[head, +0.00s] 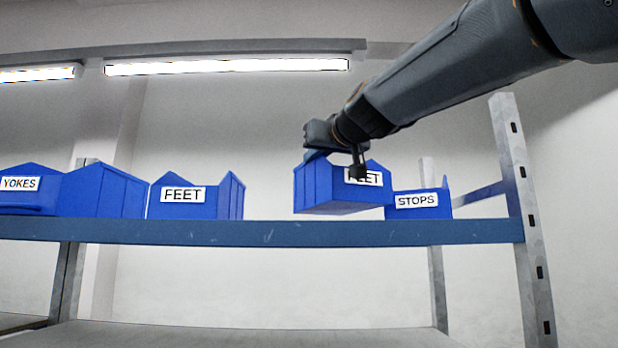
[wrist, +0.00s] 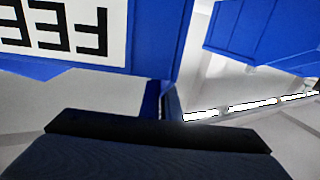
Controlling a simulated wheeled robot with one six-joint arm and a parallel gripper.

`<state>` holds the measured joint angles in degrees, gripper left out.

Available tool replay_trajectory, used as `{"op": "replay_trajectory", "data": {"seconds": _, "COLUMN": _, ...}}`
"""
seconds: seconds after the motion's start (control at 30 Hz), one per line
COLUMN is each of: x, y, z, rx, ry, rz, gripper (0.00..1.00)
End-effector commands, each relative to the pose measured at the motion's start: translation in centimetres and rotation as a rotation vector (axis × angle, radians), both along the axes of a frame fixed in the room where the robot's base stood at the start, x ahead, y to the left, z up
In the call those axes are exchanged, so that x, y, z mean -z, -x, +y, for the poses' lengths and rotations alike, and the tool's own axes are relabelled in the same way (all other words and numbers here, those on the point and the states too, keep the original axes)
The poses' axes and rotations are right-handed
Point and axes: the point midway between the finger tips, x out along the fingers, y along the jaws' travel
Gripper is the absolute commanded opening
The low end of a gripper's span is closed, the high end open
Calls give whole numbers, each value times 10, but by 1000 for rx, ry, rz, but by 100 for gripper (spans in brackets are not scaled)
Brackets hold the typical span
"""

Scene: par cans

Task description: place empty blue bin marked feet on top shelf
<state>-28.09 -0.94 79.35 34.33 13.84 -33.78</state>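A blue bin marked FEET (head: 325,192) is at the top shelf (head: 280,233), right of its middle. My gripper (head: 340,160) is shut on its upper front wall, with one dark finger in front of the label, partly covering it. The bin is slightly tilted and its underside shows just above the shelf's front beam; whether it touches the shelf I cannot tell. Its inside is hidden. In the wrist view, the bin (wrist: 150,45) fills the upper left with its label upside down, and a dark part of my gripper (wrist: 150,145) spans the bottom.
Another FEET bin (head: 180,209) stands to the left on the top shelf, beyond a gap. A YOKES bin (head: 25,200) and another blue bin (head: 100,192) stand farther left. A STOPS bin (head: 420,212) is close on the right. A metal post (head: 522,220) bounds the shelf's right end.

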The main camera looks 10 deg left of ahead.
Motion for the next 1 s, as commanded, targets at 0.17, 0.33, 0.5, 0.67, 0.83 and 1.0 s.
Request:
{"op": "replay_trajectory", "data": {"seconds": 0.17, "x": 29, "y": 0, "z": 1, "rx": -1, "ry": 0, "rz": 3, "gripper": 0}}
{"op": "replay_trajectory", "data": {"seconds": 0.33, "x": 38, "y": 1, "z": 1, "rx": -2, "ry": 1, "rz": 1, "gripper": 0}}
{"op": "replay_trajectory", "data": {"seconds": 0.5, "x": 37, "y": 1, "z": 1, "rx": -2, "ry": 0, "rz": 0, "gripper": 0}}
{"op": "replay_trajectory", "data": {"seconds": 0.67, "x": 40, "y": 1, "z": 1, "rx": -2, "ry": 0, "rz": 0, "gripper": 0}}
{"op": "replay_trajectory", "data": {"seconds": 0.83, "x": 41, "y": 1, "z": 2, "rx": -3, "ry": 0, "rz": 2, "gripper": 22}}
{"op": "replay_trajectory", "data": {"seconds": 1.0, "x": 41, "y": 1, "z": 2, "rx": -2, "ry": 0, "rz": 2, "gripper": 22}}
